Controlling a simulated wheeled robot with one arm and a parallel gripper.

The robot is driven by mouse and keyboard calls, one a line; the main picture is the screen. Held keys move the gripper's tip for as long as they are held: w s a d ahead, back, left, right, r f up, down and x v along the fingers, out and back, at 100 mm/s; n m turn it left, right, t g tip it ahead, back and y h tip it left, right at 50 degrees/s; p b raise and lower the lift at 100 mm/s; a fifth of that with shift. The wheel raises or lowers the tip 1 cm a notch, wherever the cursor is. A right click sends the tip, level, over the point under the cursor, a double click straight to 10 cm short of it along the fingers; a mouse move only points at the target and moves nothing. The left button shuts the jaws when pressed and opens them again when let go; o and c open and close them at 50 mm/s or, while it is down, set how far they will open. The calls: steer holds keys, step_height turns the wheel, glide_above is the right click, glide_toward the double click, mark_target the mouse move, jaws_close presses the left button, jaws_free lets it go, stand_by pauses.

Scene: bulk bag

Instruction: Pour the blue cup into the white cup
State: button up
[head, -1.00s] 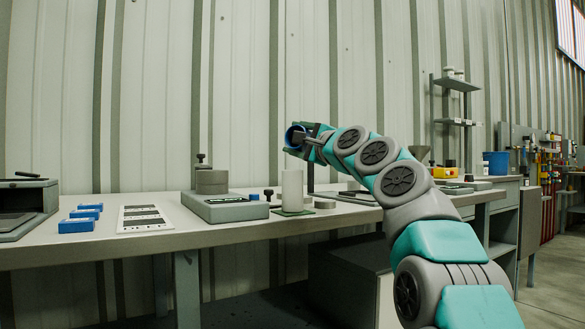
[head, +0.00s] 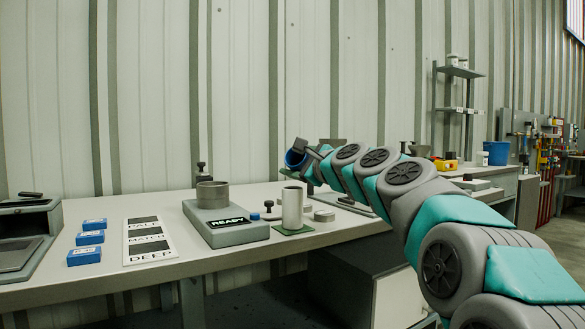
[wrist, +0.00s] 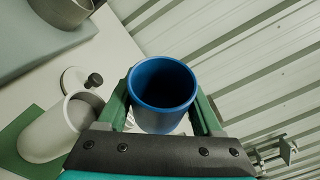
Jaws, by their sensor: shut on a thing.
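The blue cup (wrist: 162,92) is between my gripper's fingers (wrist: 165,110), its open mouth facing the wrist camera. What is inside it is too dark to tell. The white cup (head: 292,208) stands upright on a green mat (head: 290,230). In the wrist view the white cup (wrist: 57,130) is at the lower left, apart from the blue cup.
A chart (head: 150,240) and several blue boxes (head: 90,238) lie farther left. A small dark-knobbed lid (head: 268,212) sits beside the white cup.

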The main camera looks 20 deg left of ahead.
steer(key=shift+s+f+m+g+h+p, duration=0.1)
steer(key=shift+m+g+h+p, duration=0.35)
steer(key=shift+p, duration=1.4)
steer(key=shift+s+m+t+h+p, duration=0.1)
steer(key=shift+m+p, duration=0.65)
steer(key=shift+p, duration=1.1)
steer(key=shift+w+d+f+b, duration=0.15)
steer(key=shift+f+b, duration=0.2)
steer(key=shift+f, duration=0.05)
steer(key=shift+f+m+g, duration=0.55)
steer(key=shift+m+g, duration=0.1)
steer(key=shift+m, duration=0.35)
steer(key=m+g, duration=0.1)
steer(key=f+m, duration=0.1)
steer(key=f+m+g+h, duration=0.1)
steer(key=shift+s+a+m+g, duration=0.2)
steer(key=shift+s+m+g, duration=0.1)
steer(key=shift+r, duration=0.1)
steer(key=shift+r, duration=3.5)
